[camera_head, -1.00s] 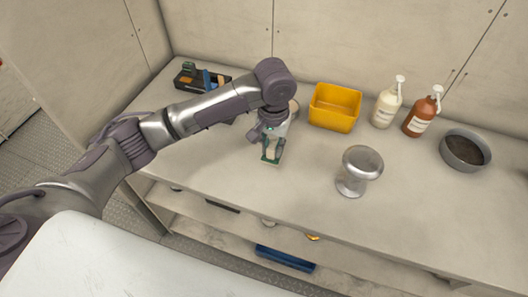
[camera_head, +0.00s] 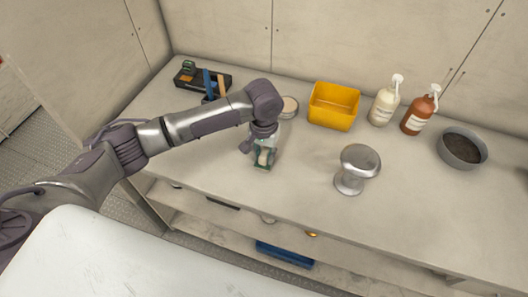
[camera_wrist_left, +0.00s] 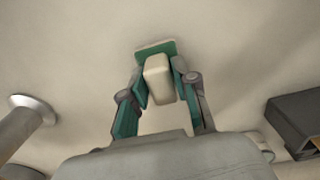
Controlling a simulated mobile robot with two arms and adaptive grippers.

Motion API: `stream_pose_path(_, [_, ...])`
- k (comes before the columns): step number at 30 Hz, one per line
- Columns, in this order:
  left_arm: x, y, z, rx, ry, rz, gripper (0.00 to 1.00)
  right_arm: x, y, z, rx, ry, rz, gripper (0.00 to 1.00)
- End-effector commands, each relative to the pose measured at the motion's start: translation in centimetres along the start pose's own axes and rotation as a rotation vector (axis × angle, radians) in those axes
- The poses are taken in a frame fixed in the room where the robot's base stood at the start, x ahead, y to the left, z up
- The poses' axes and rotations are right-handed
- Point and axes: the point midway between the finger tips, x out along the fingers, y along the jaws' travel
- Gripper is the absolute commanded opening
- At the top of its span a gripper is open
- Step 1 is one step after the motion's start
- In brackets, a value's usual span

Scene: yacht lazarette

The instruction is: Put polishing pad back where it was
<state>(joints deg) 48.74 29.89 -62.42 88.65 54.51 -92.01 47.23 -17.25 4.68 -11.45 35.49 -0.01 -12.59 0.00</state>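The polishing pad (camera_head: 263,165), a cream block on a flat green base, is at the left-middle of the counter in the head view. My left gripper (camera_head: 262,152) points down over it. In the left wrist view the fingers (camera_wrist_left: 160,88) are closed on both sides of the pad's cream block (camera_wrist_left: 157,78), and the green base (camera_wrist_left: 155,47) shows beyond the fingertips. I cannot tell whether the base touches the counter. My right gripper is not in view.
On the counter (camera_head: 220,170) stand a black organiser (camera_head: 190,77), a round tin (camera_head: 288,107), a yellow bin (camera_head: 334,105), a white bottle (camera_head: 385,103), an orange-brown bottle (camera_head: 418,117), a grey bowl (camera_head: 462,149) and a metal knobbed object (camera_head: 356,168). A blue item (camera_head: 284,254) lies on the shelf below.

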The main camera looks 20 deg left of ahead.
Motion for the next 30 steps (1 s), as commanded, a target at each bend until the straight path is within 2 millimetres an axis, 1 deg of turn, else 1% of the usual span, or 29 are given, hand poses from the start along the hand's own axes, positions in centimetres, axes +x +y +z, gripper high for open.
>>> stream_pose_path(1, [0.0, 0.0, 0.0, 0.000, 0.000, 0.000, 0.42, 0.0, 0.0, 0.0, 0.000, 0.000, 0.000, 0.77])
stream_pose_path(2, [0.0, 0.0, 0.0, 0.000, 0.000, 0.000, 0.47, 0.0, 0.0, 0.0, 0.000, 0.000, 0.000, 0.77])
stream_pose_path(3, [0.0, 0.0, 0.0, 0.000, 0.000, 0.000, 0.49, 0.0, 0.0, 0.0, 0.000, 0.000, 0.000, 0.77])
stream_pose_path(11, [-0.1, 0.0, 0.0, 0.000, 0.001, 0.000, 0.49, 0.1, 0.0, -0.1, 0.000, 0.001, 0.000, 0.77])
stream_pose_path(14, [-0.6, 0.0, -0.1, 0.001, 0.002, 0.002, 0.49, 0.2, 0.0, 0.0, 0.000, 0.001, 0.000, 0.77])
stream_pose_path(17, [-1.9, 0.0, -0.1, 0.000, 0.004, 0.003, 0.49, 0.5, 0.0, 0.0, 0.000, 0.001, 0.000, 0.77])
stream_pose_path(24, [-7.1, 0.1, -0.1, 0.001, 0.005, 0.002, 0.49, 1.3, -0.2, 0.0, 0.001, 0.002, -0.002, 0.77])
stream_pose_path(27, [-9.1, 0.1, -0.1, 0.001, 0.005, 0.002, 0.49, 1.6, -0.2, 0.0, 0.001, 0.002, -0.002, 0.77])
stream_pose_path(30, [-10.6, 0.1, -0.1, 0.000, 0.003, 0.002, 0.49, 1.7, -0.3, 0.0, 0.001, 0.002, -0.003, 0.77])
